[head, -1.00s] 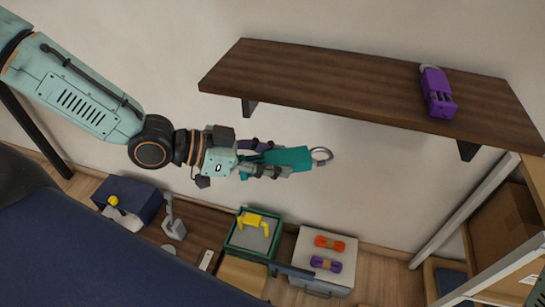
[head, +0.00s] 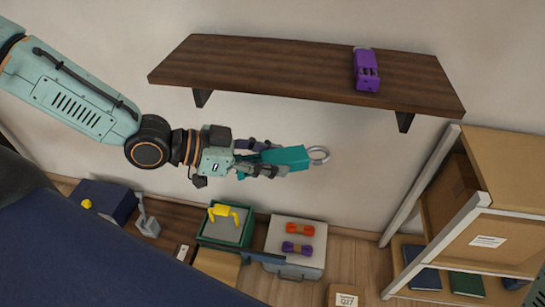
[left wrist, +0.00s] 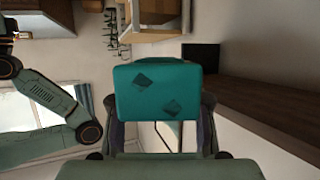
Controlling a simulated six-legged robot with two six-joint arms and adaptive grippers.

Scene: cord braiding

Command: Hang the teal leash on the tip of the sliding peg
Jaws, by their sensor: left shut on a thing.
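The teal leash (head: 288,157) is a folded teal bundle with a metal ring (head: 318,155) at its right end in the head view. My left gripper (head: 268,159) is shut on the bundle, in the air in front of the wall and below the wooden shelf. The ring sticks out clear of the fingers. In the left wrist view the leash (left wrist: 158,92) is a teal block with dark diamond marks between the fingers. I cannot make out the sliding peg for certain. My right gripper is not in view, though an arm link of mine shows at the left in the left wrist view.
A wooden shelf (head: 290,72) carries a purple bundle (head: 366,70). Below are a green bin (head: 224,230) with a yellow item and a pale box (head: 298,262) with orange and purple bundles. A shelving unit (head: 505,170) stands right. Dark hooks (left wrist: 112,36) show in the left wrist view.

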